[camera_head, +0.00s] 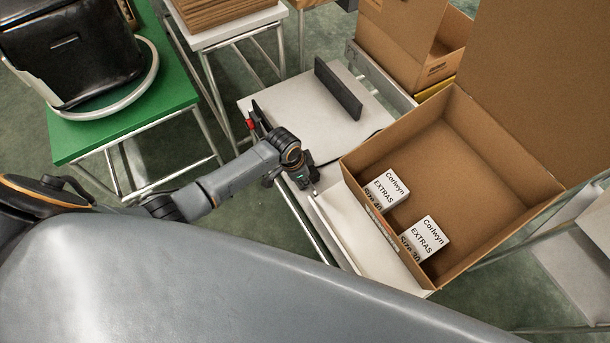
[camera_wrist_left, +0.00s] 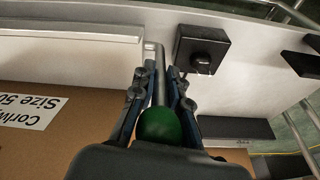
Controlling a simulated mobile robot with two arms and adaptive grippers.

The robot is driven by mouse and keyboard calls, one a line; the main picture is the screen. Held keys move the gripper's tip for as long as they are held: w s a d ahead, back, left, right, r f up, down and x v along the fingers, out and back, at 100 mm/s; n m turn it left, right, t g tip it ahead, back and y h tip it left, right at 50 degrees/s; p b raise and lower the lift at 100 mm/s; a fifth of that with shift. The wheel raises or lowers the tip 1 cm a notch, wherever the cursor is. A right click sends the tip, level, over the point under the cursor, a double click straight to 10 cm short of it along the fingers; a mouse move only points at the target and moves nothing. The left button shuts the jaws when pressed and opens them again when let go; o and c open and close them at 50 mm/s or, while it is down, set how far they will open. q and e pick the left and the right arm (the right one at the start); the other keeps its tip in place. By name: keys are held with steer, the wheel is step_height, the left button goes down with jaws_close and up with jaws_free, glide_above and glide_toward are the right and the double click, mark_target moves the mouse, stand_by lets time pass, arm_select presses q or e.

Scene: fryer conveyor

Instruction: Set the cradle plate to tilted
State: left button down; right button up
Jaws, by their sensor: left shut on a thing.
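My left gripper (camera_head: 310,186) reaches in from the left to the near side of the pale work surface. In the left wrist view its two fingers (camera_wrist_left: 160,88) are shut on a lever, a metal rod with a green knob (camera_wrist_left: 160,125). A pale plate (camera_head: 375,245) lies along the near edge of an open cardboard box (camera_head: 490,225); I take it to be the cradle plate. The box covers much of it, and I cannot tell its tilt. Two white-labelled packs (camera_head: 425,238) lie inside the box. My right gripper is not in view.
A white table (camera_head: 295,110) with a dark upright bar (camera_head: 338,90) lies beyond my gripper. A black box with a round knob (camera_wrist_left: 202,60) is close to the fingers. A green table (camera_head: 100,135) with a black appliance stands at upper left.

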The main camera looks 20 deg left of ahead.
arm_select(q)
steer(key=shift+s+a+f+p, duration=0.3)
steer(key=shift+s+a+f, duration=0.15)
steer(key=shift+s+a, duration=0.25)
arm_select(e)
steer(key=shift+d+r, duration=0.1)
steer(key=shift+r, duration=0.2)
arm_select(q)
steer(key=shift+d, duration=0.1)
steer(key=c, duration=1.3)
jaws_free()
steer(key=shift+s+r, duration=0.1)
steer(key=shift+c, duration=0.2)
steer(key=shift+r, duration=0.1)
steer(key=shift+w+d+r, duration=0.1)
steer(key=shift+w+d, duration=0.05)
steer(key=shift+w, duration=0.05)
steer(key=v, duration=1.2)
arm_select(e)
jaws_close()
